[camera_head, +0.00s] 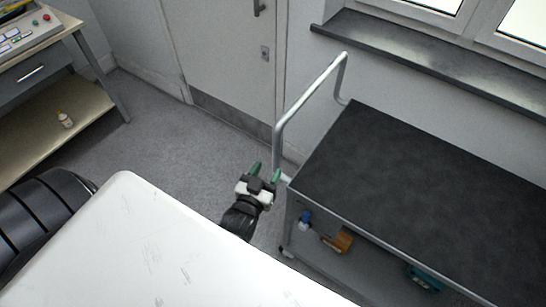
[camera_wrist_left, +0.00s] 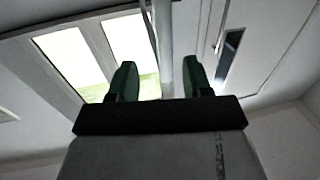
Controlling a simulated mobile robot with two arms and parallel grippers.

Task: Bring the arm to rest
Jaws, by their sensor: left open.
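My left gripper (camera_head: 265,173) shows in the head view, in front of the near left corner of the dark-topped cart. Its two green fingertips are spread apart with nothing between them. In the left wrist view, the fingers (camera_wrist_left: 158,80) point toward the window and door, apart and empty. Most of my left arm is hidden behind the white surface in the foreground. My right gripper shows in neither view.
A cart (camera_head: 420,190) with a metal handle (camera_head: 310,92) stands close on the right. Its lower shelf holds an orange item (camera_head: 337,240) and a blue-capped item (camera_head: 304,219). A workbench (camera_head: 60,118) stands at far left. A closed door (camera_head: 225,50) is behind open floor (camera_head: 165,150).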

